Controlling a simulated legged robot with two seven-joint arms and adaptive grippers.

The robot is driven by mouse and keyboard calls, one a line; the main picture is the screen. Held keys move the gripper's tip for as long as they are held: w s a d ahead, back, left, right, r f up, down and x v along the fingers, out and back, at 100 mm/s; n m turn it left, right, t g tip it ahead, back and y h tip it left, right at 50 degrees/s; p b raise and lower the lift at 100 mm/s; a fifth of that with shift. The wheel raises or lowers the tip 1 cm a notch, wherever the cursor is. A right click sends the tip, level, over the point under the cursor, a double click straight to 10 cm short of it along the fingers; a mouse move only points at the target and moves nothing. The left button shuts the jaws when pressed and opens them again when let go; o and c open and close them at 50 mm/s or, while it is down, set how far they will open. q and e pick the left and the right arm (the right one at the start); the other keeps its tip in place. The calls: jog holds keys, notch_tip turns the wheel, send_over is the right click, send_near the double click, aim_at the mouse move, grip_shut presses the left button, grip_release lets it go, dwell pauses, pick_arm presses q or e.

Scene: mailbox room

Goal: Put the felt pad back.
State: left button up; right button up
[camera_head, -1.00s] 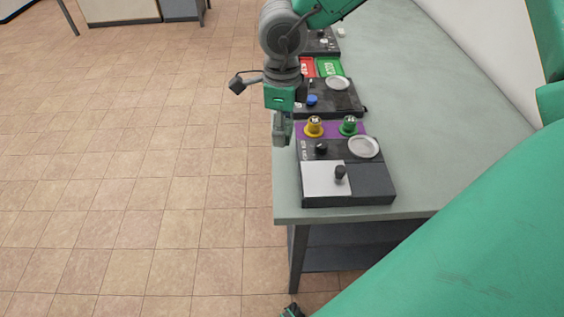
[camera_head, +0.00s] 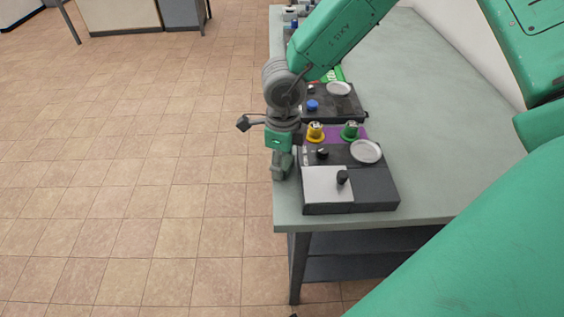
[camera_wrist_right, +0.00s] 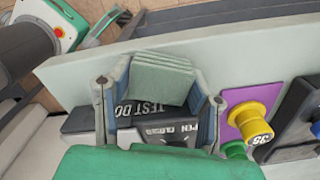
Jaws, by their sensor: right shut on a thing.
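My right gripper (camera_head: 282,170) is low at the left edge of the bench, beside the nearest dark device (camera_head: 375,183). In the wrist view it (camera_wrist_right: 160,86) is shut on a pale grey-green ridged block, which I take to be the felt pad (camera_wrist_right: 162,72). The pad sits between the two fingers. In the head view the pad is too small to tell from the fingers. Lettering on the dark device (camera_wrist_right: 130,112) shows behind the pad in the wrist view. I cannot tell whether the pad touches the device or bench. My left gripper is not seen.
The near device has a light plate, a black knob (camera_head: 342,177) and a round pale dish (camera_head: 366,152). Yellow (camera_head: 316,132) and green (camera_head: 350,131) knobs stand on a purple strip behind it. Another device (camera_head: 338,106) lies farther back. The bench top (camera_head: 440,135) is clear on the right.

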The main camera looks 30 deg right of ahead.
jog(key=o, duration=1)
notch_tip(320, 180, up, 12)
jog(key=shift+r+p, duration=0.1)
jog(key=shift+p, duration=1.1)
